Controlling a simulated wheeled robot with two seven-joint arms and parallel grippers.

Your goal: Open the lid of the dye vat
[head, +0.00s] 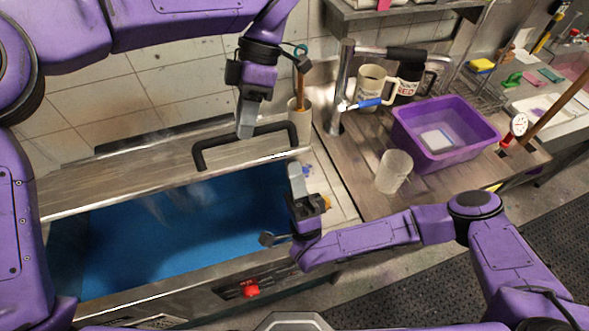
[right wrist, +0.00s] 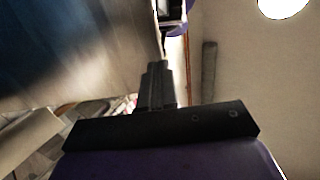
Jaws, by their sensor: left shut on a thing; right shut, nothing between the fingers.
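The dye vat (head: 150,296) is a long steel tub with blue liquid (head: 170,235) showing across most of its opening. Its steel lid (head: 110,183) stands along the back, tilted up, with faint steam below it. A black bar handle (head: 275,133) is fixed on the lid. My left gripper (head: 245,132) points down at the handle and is shut on its bar. My right gripper (head: 295,170) is shut and empty above the vat's right end, in front of the handle. In the right wrist view its dark fingers (right wrist: 157,85) are together.
A wooden counter to the right bears a purple basin (head: 450,160), a frosted beaker (head: 393,171), mugs (head: 371,85) and a tap (head: 338,100). A cup with sticks (head: 300,122) stands behind the lid's right end. A red knob (head: 250,288) is on the vat's front.

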